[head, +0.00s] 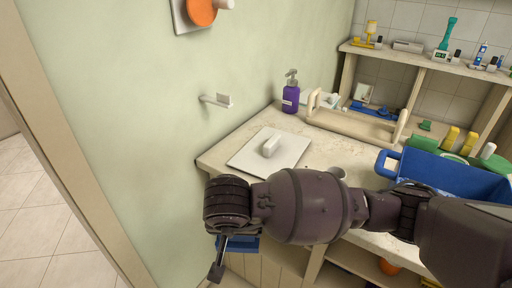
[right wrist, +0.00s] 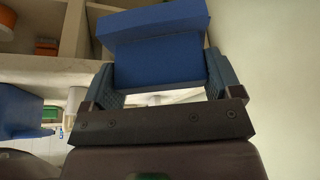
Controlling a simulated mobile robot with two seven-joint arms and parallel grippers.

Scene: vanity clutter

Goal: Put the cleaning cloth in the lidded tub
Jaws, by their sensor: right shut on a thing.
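My right gripper (head: 228,252) hangs beside the counter's front left corner, pointing down. It is shut on a blue, block-shaped folded thing (head: 245,244), which looks like the cleaning cloth. In the right wrist view the blue cloth (right wrist: 160,60) sits between the two fingers of my right gripper (right wrist: 162,75). A flat white square lid with a knob (head: 252,157) lies on the counter, behind my right wrist. An open blue tub (head: 440,172) with a side handle stands at the right, partly hidden by my arm. I cannot tell if the lid belongs to it. My left gripper is not in view.
A purple pump bottle (head: 291,98) stands at the counter's back by the wall. A beige caddy with a handle (head: 352,125) stands beside it. A shelf (head: 425,62) holds several small items. A small wall hook (head: 217,100) juts out at the left. Open shelving lies below the counter.

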